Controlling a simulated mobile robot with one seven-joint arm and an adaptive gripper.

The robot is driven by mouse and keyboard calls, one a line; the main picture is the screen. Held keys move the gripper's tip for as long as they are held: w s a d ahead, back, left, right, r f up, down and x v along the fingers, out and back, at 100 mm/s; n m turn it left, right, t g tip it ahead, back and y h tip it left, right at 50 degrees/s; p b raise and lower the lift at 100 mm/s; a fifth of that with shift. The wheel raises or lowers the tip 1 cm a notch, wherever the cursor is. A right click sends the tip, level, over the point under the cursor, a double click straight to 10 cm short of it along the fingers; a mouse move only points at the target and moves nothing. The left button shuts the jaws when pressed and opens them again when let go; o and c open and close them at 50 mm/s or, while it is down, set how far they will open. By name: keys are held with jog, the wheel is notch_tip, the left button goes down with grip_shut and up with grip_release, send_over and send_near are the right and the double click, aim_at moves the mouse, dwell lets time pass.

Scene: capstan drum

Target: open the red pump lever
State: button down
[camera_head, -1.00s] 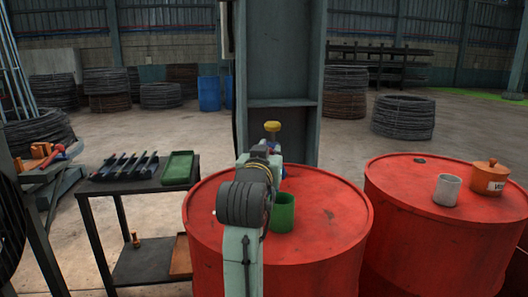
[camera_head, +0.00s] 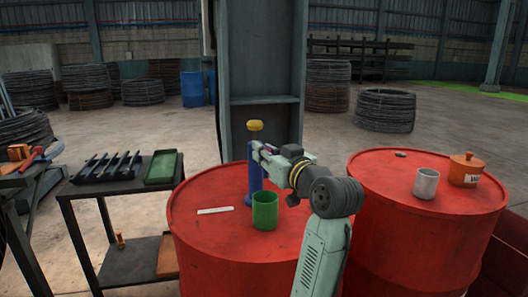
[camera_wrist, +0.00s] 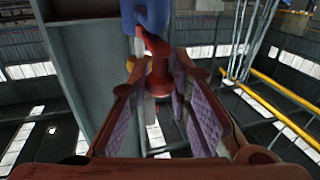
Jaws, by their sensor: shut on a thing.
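A blue pump (camera_head: 255,178) with a yellow cap (camera_head: 255,125) stands upright on the left red drum (camera_head: 215,235). My gripper (camera_head: 262,155) reaches it from the right, at its upper part just below the cap. In the wrist view the red pump lever (camera_wrist: 158,72) lies between the two fingers of my gripper (camera_wrist: 158,88), which are shut on it. Its upper end meets the blue pump body (camera_wrist: 148,14). In the head view my gripper and the pump leave the lever too hidden or small to make out.
A green cup (camera_head: 264,212) stands in front of the pump, close under my arm. A flat white strip (camera_head: 215,210) lies left of it. The right drum (camera_head: 395,175) carries a grey cup (camera_head: 426,183) and an orange pot (camera_head: 465,170). A steel column (camera_head: 262,60) rises behind.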

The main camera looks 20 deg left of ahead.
jog(key=shift+w, duration=0.1)
dwell(0.3)
jog(key=c, duration=1.5)
grip_release()
jog(key=shift+o, duration=0.2)
jog(key=v, duration=1.2)
